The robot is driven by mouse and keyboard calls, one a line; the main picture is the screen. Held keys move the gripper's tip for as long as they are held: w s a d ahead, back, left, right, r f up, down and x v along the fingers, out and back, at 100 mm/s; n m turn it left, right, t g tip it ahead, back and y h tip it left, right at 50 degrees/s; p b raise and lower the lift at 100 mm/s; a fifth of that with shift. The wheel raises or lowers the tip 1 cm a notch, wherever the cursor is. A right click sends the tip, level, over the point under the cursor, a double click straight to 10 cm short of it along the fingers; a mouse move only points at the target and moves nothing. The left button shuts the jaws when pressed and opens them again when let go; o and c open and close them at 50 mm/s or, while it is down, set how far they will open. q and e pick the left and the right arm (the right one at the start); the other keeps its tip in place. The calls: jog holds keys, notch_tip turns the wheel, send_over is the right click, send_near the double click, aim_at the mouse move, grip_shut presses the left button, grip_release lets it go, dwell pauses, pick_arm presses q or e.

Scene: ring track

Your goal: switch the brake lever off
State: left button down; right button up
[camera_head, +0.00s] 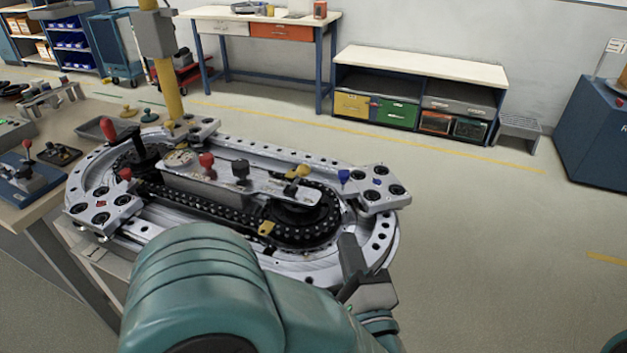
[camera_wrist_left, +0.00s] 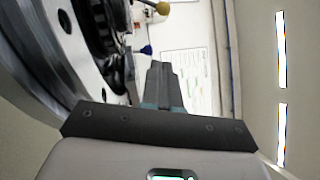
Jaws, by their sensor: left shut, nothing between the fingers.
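The ring track (camera_head: 380,235) is a pale metal oval with a dark chain loop inside. A tall lever with a red handle (camera_head: 108,129) stands at its left end. A control panel in the middle carries a red knob (camera_head: 206,160), a black knob (camera_head: 240,170) and a yellow knob (camera_head: 298,171). I cannot tell which of these is the brake lever. My left gripper (camera_head: 348,244) is shut and empty by the track's near right edge, apart from the levers. In the wrist view its closed fingers (camera_wrist_left: 160,72) show, with a yellow knob (camera_wrist_left: 162,8) beyond. My right gripper is out of view.
A blue knob (camera_head: 344,175) sits by the track's right corner block. A yellow post (camera_head: 168,90) rises behind the track. A side table with small levers (camera_head: 30,165) stands at the left. The floor to the right is clear, up to a low cabinet (camera_head: 420,75).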

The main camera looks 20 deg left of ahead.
pick_arm(q)
jog(key=shift+w+a, duration=0.1)
jog(key=shift+w, duration=0.1)
jog(key=shift+s, duration=0.25)
send_near(309, 170)
jog(key=w+f, duration=0.1)
jog(key=w, duration=0.4)
jog(key=shift+w+a+r, duration=0.2)
jog(key=shift+a+r, duration=0.05)
jog(key=shift+a, duration=0.45)
jog(key=shift+w+a+r, duration=0.25)
jog(key=shift+a, duration=0.45)
jog(key=shift+r+p, duration=0.1)
jog(key=shift+p, duration=0.2)
